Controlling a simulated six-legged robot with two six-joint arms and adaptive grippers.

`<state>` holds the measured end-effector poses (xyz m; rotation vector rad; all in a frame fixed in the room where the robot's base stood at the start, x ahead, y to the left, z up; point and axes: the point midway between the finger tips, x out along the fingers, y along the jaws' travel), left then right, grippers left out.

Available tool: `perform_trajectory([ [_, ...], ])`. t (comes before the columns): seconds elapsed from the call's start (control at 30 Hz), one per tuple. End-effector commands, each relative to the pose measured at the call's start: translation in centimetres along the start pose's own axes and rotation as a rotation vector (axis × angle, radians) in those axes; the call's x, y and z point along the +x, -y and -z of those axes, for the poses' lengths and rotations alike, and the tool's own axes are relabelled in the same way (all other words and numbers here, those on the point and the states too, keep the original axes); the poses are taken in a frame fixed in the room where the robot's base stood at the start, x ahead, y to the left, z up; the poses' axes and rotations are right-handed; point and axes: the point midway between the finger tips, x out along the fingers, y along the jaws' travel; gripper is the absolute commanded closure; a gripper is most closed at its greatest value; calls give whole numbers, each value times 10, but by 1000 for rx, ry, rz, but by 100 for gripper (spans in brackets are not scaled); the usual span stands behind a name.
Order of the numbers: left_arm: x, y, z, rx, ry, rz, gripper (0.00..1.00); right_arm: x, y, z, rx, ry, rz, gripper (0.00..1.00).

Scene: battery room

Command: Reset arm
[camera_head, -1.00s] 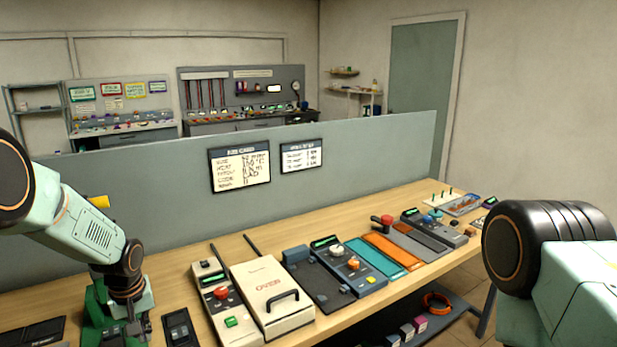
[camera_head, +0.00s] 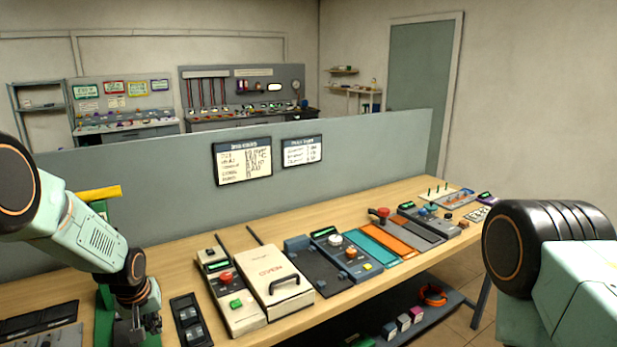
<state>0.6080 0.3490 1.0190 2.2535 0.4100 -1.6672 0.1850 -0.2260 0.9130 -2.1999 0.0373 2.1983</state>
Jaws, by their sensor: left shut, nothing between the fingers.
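My left arm comes in from the left, and its gripper (camera_head: 142,338) points down over the wooden bench near the bottom edge of the view. The gripper is shut and holds nothing. It is in front of a green stand (camera_head: 103,325) with a yellow bar (camera_head: 98,193) on top, partly hidden by my arm. I cannot tell whether the fingers touch the stand. My right arm fills the right side of the view; its gripper is out of view.
The bench (camera_head: 195,243) carries a dark switch panel (camera_head: 191,320), a cream box with a black handle (camera_head: 272,279), a device with a red button (camera_head: 228,285) and several coloured modules. A grey partition (camera_head: 370,150) stands behind. A lower shelf (camera_head: 440,307) holds small boxes.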

Motion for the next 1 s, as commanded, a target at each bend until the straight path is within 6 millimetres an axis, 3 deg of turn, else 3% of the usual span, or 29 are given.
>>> perform_trajectory([
  [0.13,17,-9,-27,54,-28,-44,100,4,0,0,0,0,0,46],
  [0.27,44,-14,-70,106,-42,-75,100,18,0,0,0,0,0,46],
  [0.6,112,-3,-220,227,-21,-101,100,74,0,0,0,0,0,46],
  [1.0,156,46,-398,335,108,-44,100,154,-1,0,0,1,0,46],
])
